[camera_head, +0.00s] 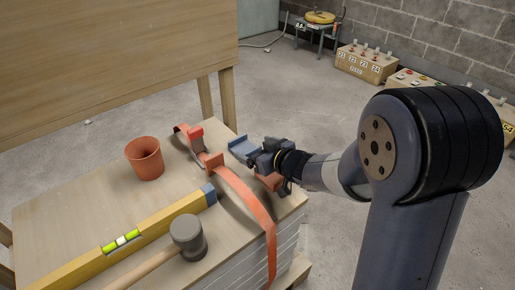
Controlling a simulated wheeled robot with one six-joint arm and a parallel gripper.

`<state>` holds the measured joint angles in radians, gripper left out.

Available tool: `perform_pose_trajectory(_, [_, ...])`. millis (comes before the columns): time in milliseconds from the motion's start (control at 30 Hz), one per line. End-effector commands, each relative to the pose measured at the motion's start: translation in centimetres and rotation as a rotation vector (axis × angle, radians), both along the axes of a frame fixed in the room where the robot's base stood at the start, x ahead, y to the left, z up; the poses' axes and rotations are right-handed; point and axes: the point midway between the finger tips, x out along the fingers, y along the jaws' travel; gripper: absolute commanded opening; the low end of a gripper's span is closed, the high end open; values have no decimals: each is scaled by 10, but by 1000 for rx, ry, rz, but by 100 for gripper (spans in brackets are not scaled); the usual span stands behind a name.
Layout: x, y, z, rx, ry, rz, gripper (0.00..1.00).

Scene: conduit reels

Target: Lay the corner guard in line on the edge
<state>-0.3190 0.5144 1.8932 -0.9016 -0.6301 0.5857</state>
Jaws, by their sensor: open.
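A stack of boards with a pale wooden top (75,203) has an orange strap (245,192) across it, hanging down over its near right edge. A small orange piece (269,181), which looks like the corner guard, shows below my gripper near the right corner of the top. My gripper hides part of it, and I cannot tell whether it touches the edge. A red and dark buckle (213,160) sits on the strap. My gripper (246,148) is open, just right of the strap and buckle, with its fingers pointing left. I see nothing held between the fingers.
A yellow level (125,240), a mallet (187,232) and a terracotta pot (145,158) lie or stand on the top. A tall wooden panel (110,60) rises behind. Boxes (365,63) and a small table (320,28) stand by the wall. Open floor (285,95) lies between.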

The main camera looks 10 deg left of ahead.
Motion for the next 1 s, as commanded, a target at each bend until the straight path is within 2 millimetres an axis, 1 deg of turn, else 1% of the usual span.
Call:
perform_pose_trajectory(33, [-6,-2,-27,-29,35,5,88])
perform_pose_trajectory(167, [-7,-3,-27,-29,35,5,88])
perform_pose_trajectory(333, [-17,-16,-15,-27,30,2,88])
perform_pose_trajectory(600, [-49,-53,19,-12,9,-4,88])
perform_pose_trajectory(700, [-60,-64,29,-7,3,-4,88])
perform_pose_trajectory(833, [-69,-74,38,-2,-4,-3,88])
perform_pose_trajectory(1000, [-74,-78,41,2,-8,0,88])
